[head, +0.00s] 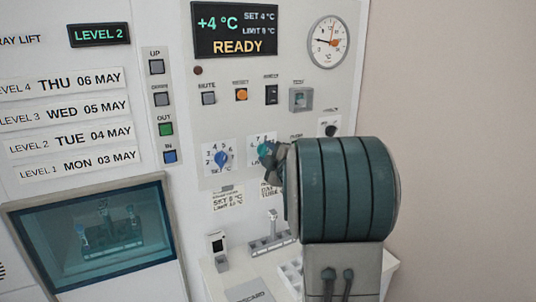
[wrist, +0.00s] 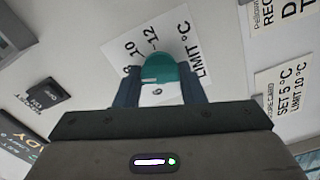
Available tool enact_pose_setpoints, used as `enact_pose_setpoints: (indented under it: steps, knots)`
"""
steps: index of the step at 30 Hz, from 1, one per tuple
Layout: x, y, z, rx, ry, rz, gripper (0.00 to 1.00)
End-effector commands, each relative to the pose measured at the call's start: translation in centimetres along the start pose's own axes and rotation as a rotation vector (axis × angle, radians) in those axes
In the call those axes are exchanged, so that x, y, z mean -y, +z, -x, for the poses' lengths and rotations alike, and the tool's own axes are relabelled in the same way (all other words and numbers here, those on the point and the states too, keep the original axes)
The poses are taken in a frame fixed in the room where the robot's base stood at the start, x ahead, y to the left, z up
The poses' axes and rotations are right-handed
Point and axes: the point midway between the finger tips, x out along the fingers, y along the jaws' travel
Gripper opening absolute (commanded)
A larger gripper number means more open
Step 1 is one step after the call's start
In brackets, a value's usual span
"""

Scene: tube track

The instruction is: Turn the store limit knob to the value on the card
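The teal limit knob (wrist: 165,70) sits on a white dial plate (wrist: 118,62) marked 10, 12 and LIMIT °C in the wrist view. My gripper (wrist: 164,92) has one finger at each side of the knob, with no clear gap, so it looks shut on it. In the head view the knob (head: 264,149) shows beside my gripper (head: 272,156), whose body hides most of its dial. The knob's pointer setting cannot be read surely. The store card (wrist: 289,98) reads SET 5 °C, LIMIT 10 °C. The display (head: 236,28) reads +4 °C, SET 4 °C, LIMIT 8 °C, READY.
A blue set knob (head: 222,159) is just left of the limit knob. Buttons and switches (head: 241,95) line the panel above. A round gauge (head: 329,42) is at upper right. A shelf with racks (head: 270,245) juts out below. A window (head: 100,235) is at lower left.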

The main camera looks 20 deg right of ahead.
Motion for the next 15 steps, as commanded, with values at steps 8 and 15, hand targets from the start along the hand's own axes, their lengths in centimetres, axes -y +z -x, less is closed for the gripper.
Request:
enact_pose_setpoints:
  steps: [8, 15]
  knots:
    - [0.03, 0.02, 0.03, 0.000, 0.000, -0.008, 0.13]
    - [0.09, 0.05, 0.06, 0.000, 0.000, -0.092, 0.14]
